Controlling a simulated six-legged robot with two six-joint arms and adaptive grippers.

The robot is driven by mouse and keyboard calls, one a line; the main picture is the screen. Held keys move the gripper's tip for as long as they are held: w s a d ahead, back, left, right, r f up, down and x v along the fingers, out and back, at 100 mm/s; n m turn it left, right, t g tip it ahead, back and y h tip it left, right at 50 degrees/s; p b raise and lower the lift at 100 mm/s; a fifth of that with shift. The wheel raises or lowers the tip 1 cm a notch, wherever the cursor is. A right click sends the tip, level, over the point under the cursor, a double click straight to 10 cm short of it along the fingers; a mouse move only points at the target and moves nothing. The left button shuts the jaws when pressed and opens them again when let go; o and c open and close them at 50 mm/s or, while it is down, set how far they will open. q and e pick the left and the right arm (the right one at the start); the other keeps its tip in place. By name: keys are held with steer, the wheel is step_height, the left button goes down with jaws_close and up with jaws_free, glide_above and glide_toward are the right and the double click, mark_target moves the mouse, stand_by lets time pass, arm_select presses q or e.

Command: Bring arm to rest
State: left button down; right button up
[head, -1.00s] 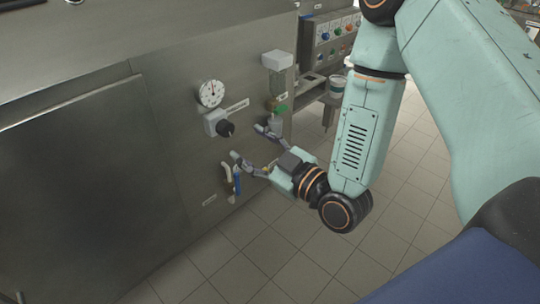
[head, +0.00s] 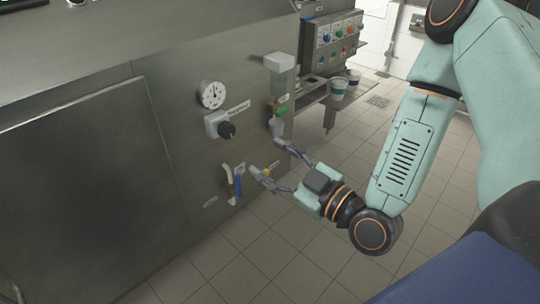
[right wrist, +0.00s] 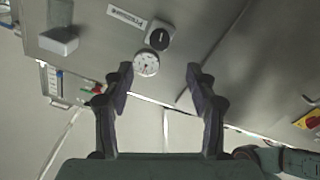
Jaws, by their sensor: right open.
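My right gripper (head: 266,157) is open and empty in the head view, in front of the steel cabinet (head: 180,165), below and right of the black knob. In the right wrist view its two fingers (right wrist: 160,80) stand wide apart with nothing between them but the steel panel behind. My right arm (head: 400,160) comes in from the upper right and bends down to the gripper. My left gripper is in neither view.
The panel carries a pressure gauge (head: 211,95), a black knob (head: 226,129), a blue-and-white lever (head: 234,182) and a dispenser with a green part (head: 282,111). Two cups (head: 338,87) stand on a shelf at the back. The tiled floor (head: 270,260) is clear.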

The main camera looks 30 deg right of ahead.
steer(key=s+f+m+g+h, duration=0.2)
steer(key=s+f+m+g, duration=0.25)
steer(key=f, duration=0.45)
steer(key=s+f+m+g+h, duration=0.1)
steer(key=s+f+m+g, duration=0.3)
steer(key=f, duration=0.5)
steer(key=s+d+f+g+h, duration=0.1)
steer(key=s+f+g, duration=0.3)
steer(key=s, duration=0.4)
steer(key=s+d+f+g+h, duration=0.1)
steer(key=s+f+g, duration=0.3)
steer(key=s, duration=0.5)
steer(key=shift+f+m+h, duration=0.3)
steer(key=shift+m+h, duration=0.05)
steer(key=shift+h, duration=0.25)
steer(key=shift+a+g, duration=0.15)
steer(key=shift+g, duration=0.1)
